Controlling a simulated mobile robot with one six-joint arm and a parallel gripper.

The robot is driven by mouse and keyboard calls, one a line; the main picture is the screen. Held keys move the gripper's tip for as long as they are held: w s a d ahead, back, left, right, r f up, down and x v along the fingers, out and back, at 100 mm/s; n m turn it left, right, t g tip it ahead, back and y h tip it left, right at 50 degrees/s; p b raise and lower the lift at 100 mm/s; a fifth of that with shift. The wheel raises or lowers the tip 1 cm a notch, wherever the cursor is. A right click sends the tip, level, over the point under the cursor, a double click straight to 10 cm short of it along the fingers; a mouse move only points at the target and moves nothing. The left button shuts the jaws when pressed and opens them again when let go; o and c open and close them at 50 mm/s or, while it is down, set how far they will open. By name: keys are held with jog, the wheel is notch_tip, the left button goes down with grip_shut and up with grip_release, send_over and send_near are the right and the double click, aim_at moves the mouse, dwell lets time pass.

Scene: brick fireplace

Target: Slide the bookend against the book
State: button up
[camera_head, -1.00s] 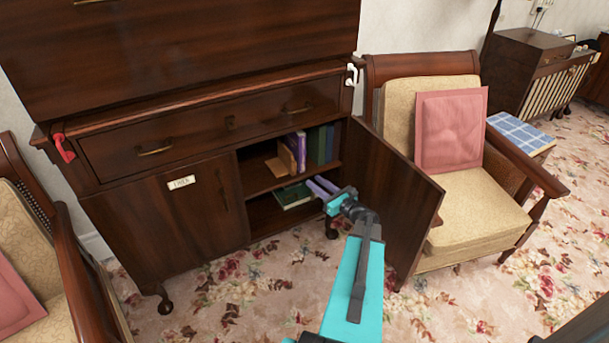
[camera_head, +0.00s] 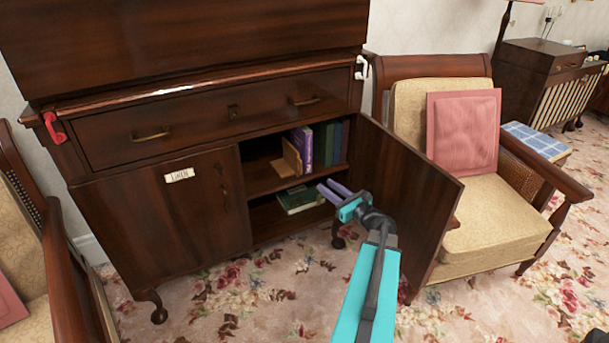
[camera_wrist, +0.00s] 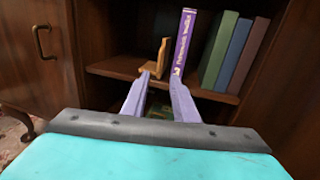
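The wooden L-shaped bookend (camera_head: 291,158) stands on the upper shelf inside the open cabinet. The upright purple book (camera_head: 303,148) is just to its right. In the wrist view, the bookend (camera_wrist: 158,60) and purple book (camera_wrist: 183,42) are close together; I cannot tell whether they touch. My gripper (camera_head: 329,190) is in front of the cabinet opening, in front of and lower than the bookend. In the wrist view, its two lavender fingers (camera_wrist: 157,92) are apart with nothing between them.
Green and blue books (camera_head: 330,143) stand right of the purple book. A green book (camera_head: 299,199) lies on the lower compartment's floor. The open cabinet door (camera_head: 405,195) stands right of my gripper, with an armchair (camera_head: 480,215) beyond. The shelf left of the bookend looks clear.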

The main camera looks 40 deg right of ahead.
jog(key=shift+w, duration=0.1)
jog(key=w+d+b, duration=0.1)
jog(key=w, duration=1.2)
jog(key=shift+w+d+b, duration=0.25)
jog(key=shift+w+b, duration=0.05)
jog(key=shift+b, duration=0.1)
grip_shut()
dwell(1.4)
